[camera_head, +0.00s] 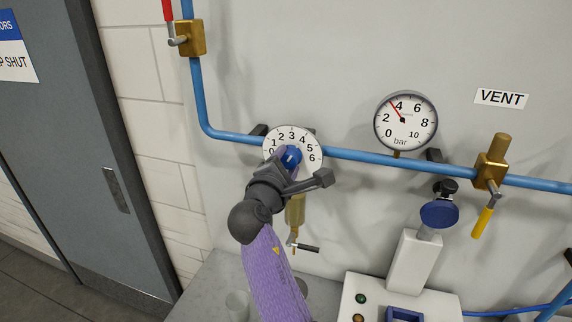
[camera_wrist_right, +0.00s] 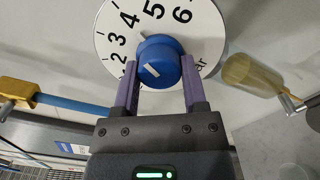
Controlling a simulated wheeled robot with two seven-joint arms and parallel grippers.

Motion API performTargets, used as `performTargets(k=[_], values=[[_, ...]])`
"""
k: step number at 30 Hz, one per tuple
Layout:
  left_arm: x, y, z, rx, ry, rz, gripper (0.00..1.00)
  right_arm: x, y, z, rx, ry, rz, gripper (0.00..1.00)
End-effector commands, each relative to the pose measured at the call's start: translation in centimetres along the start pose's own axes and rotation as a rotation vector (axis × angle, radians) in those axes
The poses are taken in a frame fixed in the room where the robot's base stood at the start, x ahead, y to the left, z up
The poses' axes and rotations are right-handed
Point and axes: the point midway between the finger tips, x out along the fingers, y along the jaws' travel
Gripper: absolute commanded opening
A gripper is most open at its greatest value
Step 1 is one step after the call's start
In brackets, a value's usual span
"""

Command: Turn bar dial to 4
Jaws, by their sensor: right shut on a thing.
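The bar dial is a white round plate (camera_head: 309,137) numbered up to 6 with a blue knob (camera_head: 291,156) in its middle. In the right wrist view the knob (camera_wrist_right: 158,60) has a short white line on its face, and a small grey pointer at its rim faces roughly toward the 4. My right gripper (camera_wrist_right: 159,66) is shut on the knob, with one purple finger on each side. In the head view the right gripper (camera_head: 288,168) partly covers the plate's lower part. My left gripper is not in view.
A pressure gauge (camera_head: 406,121) to the right has its red needle between 2 and 4, close to 4. A blue pipe (camera_head: 362,157) runs along the wall behind. A yellow-handled valve (camera_head: 489,182) sits below the VENT label (camera_head: 501,98). A white machine (camera_head: 414,259) stands at lower right.

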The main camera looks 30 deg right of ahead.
Motion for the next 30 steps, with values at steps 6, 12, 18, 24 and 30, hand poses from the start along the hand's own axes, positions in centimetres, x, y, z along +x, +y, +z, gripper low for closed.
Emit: performTargets(k=[6, 12, 18, 24, 30], values=[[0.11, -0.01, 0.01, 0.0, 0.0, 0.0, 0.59, 0.0, -0.09, -0.05, 0.024, 0.001, -0.003, 0.0], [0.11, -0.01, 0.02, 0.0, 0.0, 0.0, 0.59, 0.0, -0.08, -0.05, 0.027, 0.001, -0.003, 0.0], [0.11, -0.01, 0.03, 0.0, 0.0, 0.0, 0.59, 0.0, -0.08, -0.05, 0.026, 0.001, -0.002, 0.61], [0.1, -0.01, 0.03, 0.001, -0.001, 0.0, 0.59, 0.01, -0.05, -0.02, 0.025, 0.001, -0.001, 0.91], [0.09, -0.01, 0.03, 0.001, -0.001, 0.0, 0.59, 0.01, -0.02, -0.01, 0.025, 0.0, -0.001, 0.91]])
